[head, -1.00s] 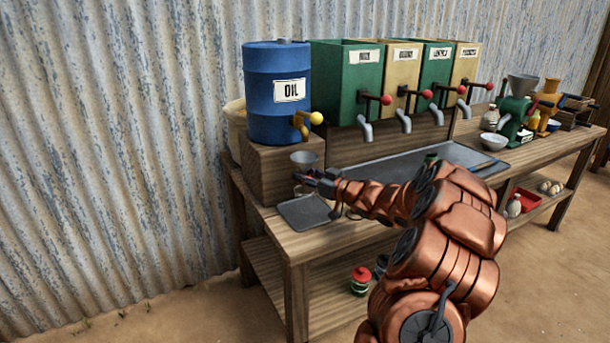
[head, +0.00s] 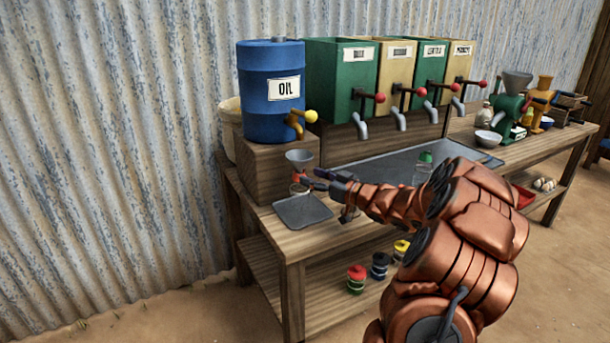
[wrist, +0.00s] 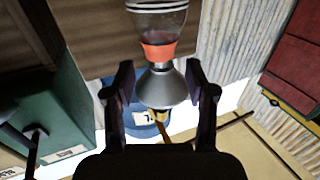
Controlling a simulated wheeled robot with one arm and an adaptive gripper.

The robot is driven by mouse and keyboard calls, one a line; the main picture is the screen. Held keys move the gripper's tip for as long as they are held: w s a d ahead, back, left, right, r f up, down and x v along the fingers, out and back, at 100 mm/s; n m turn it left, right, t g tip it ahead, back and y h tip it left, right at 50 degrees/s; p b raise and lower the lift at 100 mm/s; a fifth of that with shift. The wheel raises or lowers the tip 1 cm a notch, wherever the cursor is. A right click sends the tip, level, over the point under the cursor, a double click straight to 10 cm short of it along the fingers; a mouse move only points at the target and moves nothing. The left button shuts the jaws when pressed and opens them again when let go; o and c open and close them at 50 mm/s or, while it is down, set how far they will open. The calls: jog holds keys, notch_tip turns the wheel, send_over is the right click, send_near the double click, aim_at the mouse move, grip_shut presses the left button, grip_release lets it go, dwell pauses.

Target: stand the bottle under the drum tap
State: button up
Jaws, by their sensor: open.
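A clear bottle (head: 298,188) with an orange neck and a grey funnel (head: 299,157) in its top stands upright on the small grey tray (head: 303,213). The blue oil drum (head: 271,95) sits on a wooden block, and its yellow tap (head: 296,122) is above the funnel. My gripper (head: 313,180) is open, just right of the bottle, seemingly apart from it. The wrist view, upside down, shows the bottle (wrist: 157,20) and funnel (wrist: 161,86) beyond the gap between my open fingers (wrist: 162,92). The drum and tap (wrist: 160,122) show behind.
Green and tan bins (head: 340,80) with red-knobbed taps stand at the back, above a long grey tray (head: 385,165). A green-capped bottle (head: 423,168) stands there, partly behind my arm. Jars (head: 357,280) stand on the lower shelf. Grinders (head: 511,105) stand to the right.

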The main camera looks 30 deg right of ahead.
jog(key=v, duration=0.7)
jog(key=shift+w, duration=0.1)
jog(key=w+a+m+g+h, duration=0.2)
jog(key=w+g+h, duration=0.1)
jog(key=w+h, duration=0.25)
jog(key=s+a+f+g+h, duration=0.1)
jog(key=s+a, duration=0.1)
jog(key=s+a+f+m+g+h, duration=0.1)
jog(key=s+a+g, duration=0.1)
jog(key=s+a+f+g+h, duration=0.1)
jog(key=s+a, duration=0.1)
jog(key=shift+s+f+m+g+h, duration=0.2)
jog(key=shift+s+m+g+h, duration=0.05)
jog(key=shift+m+g, duration=0.15)
jog(key=s+a+f+g+y, duration=0.1)
jog(key=s+a+g, duration=0.3)
jog(key=s+a, duration=0.4)
jog(key=s+a+f+g+y, duration=0.1)
jog(key=s+a+g, duration=0.3)
jog(key=s, duration=1.2)
jog(key=s+a+f+g+y, duration=0.1)
jog(key=s+a+f+g, duration=0.2)
jog(key=s+a, duration=0.9)
jog(key=shift+s+g, duration=0.25)
jog(key=shift+g, duration=0.35)
